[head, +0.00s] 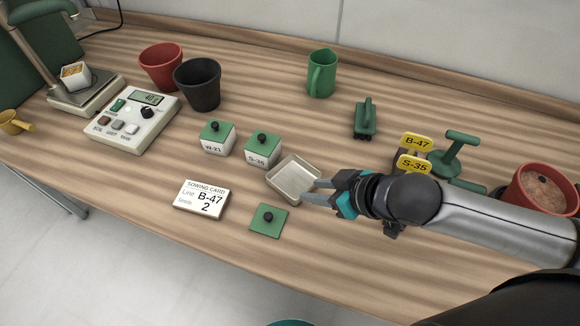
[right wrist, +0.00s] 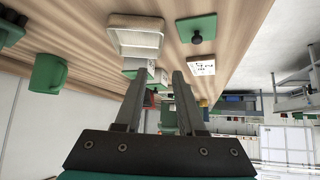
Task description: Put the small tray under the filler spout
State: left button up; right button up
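The small tray (head: 294,181), a shallow open beige square, sits empty on the table in the middle of the head view. It also shows at the top of the right wrist view (right wrist: 136,37). My right gripper (head: 314,190) is open, its fingertips by the tray's right rim; I cannot tell if they touch it. In the right wrist view, the fingers are apart with nothing gripped. The filler (head: 32,15) stands at the far left, its green spout arm over a base plate (head: 88,99). A small white container with orange contents (head: 75,76) stands there. My left gripper is out of view.
A keypad scale unit (head: 132,118), red pot (head: 161,65) and black pot (head: 197,84) lie toward the filler. Lidded boxes W-21 (head: 218,138) and S-35 (head: 262,149) are left of the tray. A green lid (head: 268,220) and sowing card (head: 201,199) lie in front.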

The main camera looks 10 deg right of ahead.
jog(key=b, duration=0.3)
send_near(280, 189)
jog(key=x, duration=0.4)
jog(key=shift+w, duration=0.35)
jog(key=b+x, duration=0.2)
jog(key=x, duration=0.3)
jog(key=shift+s+a+f, duration=0.1)
jog(key=shift+f, duration=0.2)
jog(key=shift+a+f, duration=0.15)
jog(key=c, duration=0.6)
grip_shut()
